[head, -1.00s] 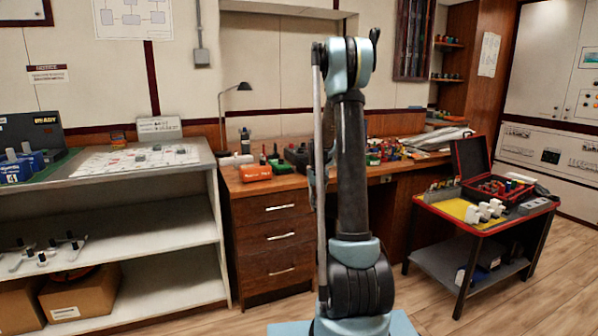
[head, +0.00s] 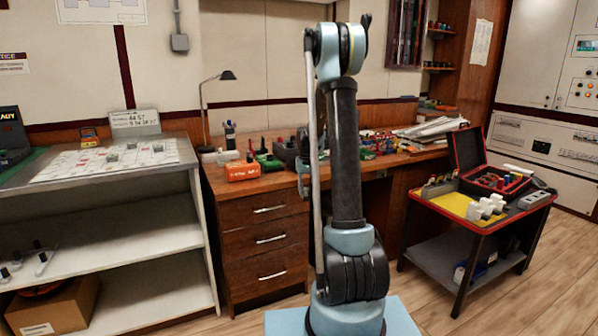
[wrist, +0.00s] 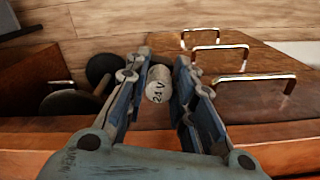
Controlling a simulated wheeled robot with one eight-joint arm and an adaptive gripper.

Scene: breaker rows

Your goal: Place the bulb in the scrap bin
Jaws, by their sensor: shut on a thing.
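In the wrist view, my gripper (wrist: 161,72) is shut on a small pale cylinder marked "24 V", which I take to be the bulb (wrist: 158,84). The bulb sits between the two fingertips, with its marked end facing the camera. Its far end is hidden. In the head view, my arm stands upright in the middle and the held bulb cannot be made out. I cannot pick out a scrap bin in either view.
A wooden bench (head: 258,218) with drawers and a cluttered top stands ahead; its drawer handles (wrist: 256,78) show in the wrist view. A grey shelf unit (head: 110,218) is at left. A red-edged cart (head: 478,222) with a red case (head: 468,152) is at right. Wooden floor is clear between.

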